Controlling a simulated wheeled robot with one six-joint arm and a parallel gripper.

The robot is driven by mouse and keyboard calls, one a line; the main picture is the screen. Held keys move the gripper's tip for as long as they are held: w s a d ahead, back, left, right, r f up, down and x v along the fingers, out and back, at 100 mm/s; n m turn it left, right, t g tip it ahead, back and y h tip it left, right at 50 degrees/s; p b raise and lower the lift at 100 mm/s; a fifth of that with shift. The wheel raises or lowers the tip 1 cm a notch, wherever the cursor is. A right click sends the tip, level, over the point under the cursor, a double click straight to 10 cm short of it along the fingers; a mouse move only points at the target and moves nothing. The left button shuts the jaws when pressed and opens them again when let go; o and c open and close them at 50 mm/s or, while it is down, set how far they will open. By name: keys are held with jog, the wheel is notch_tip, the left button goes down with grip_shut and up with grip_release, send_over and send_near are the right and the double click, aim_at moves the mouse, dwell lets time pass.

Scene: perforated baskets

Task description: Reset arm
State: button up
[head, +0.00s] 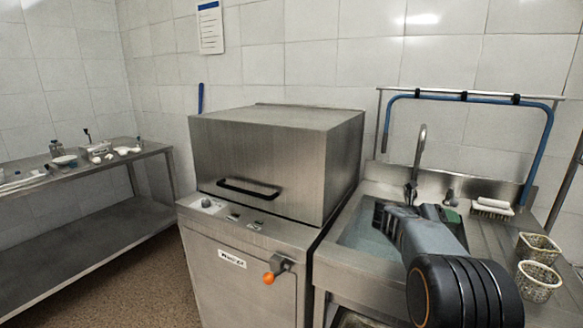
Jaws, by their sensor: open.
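My arm reaches up from the lower right of the head view. My gripper (388,218) is at its far end, over the sink (365,238). The gripper looks dark, with its fingers toward the left, and is open. I see nothing held between the fingers. The arm hides part of the sink and the counter behind it. Two perforated baskets stand on the drainboard at the right, one farther back (538,247) and one nearer (537,281), both apart from my gripper.
A steel dishwasher (275,165) with a closed hood and black handle stands left of the sink. A faucet (421,150) and a blue hose (470,97) rise behind the sink. A brush (492,207) lies on the back right counter. A steel table (85,170) with dishes stands far left.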

jog(key=w+a+r+n+t+y+p, duration=0.3)
jog(key=a+r+n+t+p, duration=0.3)
jog(key=r+n+t, duration=0.4)
jog(key=s+a+r+n+t+y+p, duration=0.1)
jog(key=a+r+n+y+p, duration=0.1)
jog(key=a+r+n+y, duration=0.3)
jog(key=s+a+r+n+t+y+p, duration=0.1)
jog(key=s+a+n+t+y+p, duration=0.15)
jog(key=a+n, duration=0.45)
jog(key=s+a+f+n+g+y+p, duration=0.3)
jog(key=s+a+n+g+y+p, duration=0.35)
jog(key=s+n, duration=0.55)
jog(key=s+f+n+g+p, duration=0.1)
jog(key=s+f+n+g, duration=0.1)
jog(key=s, duration=0.5)
jog(key=s+f+n+g+h+p, duration=0.1)
jog(key=s+f+n+g, duration=0.2)
jog(key=s, duration=0.4)
jog(key=shift+s+n+g+h, duration=0.15)
jog(key=shift+n+g+h, duration=0.15)
jog(key=shift+n, duration=0.6)
